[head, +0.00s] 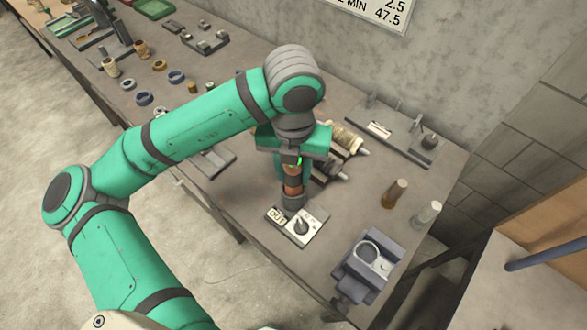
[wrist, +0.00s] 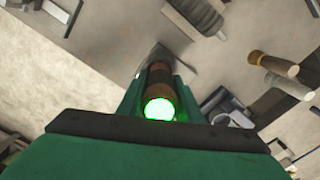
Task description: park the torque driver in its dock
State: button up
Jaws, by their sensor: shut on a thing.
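My gripper (head: 294,160) points down over the bench and is shut on the torque driver (head: 293,180), a brown cylinder with dark bands and a dark lower end. It is roughly upright in the head view. In the wrist view the driver (wrist: 158,78) stands between the green jaws, with a bright green light at its near end. Which fixture is the dock is not clear from these frames.
Right of the plate is a grey-blue block fixture (head: 368,262) with a round opening. Two short pegs (head: 395,193) stand behind it. A plate with pins (head: 392,128) lies by the wall. Ribbed spools (head: 345,138) lie just behind my gripper. Rings and small parts lie at left.

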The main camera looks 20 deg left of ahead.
jog(key=shift+f, duration=0.15)
jog(key=o, duration=1.4)
jog(key=shift+c, duration=0.2)
notch_tip(320, 180, up, 11)
jog(key=shift+f, duration=0.1)
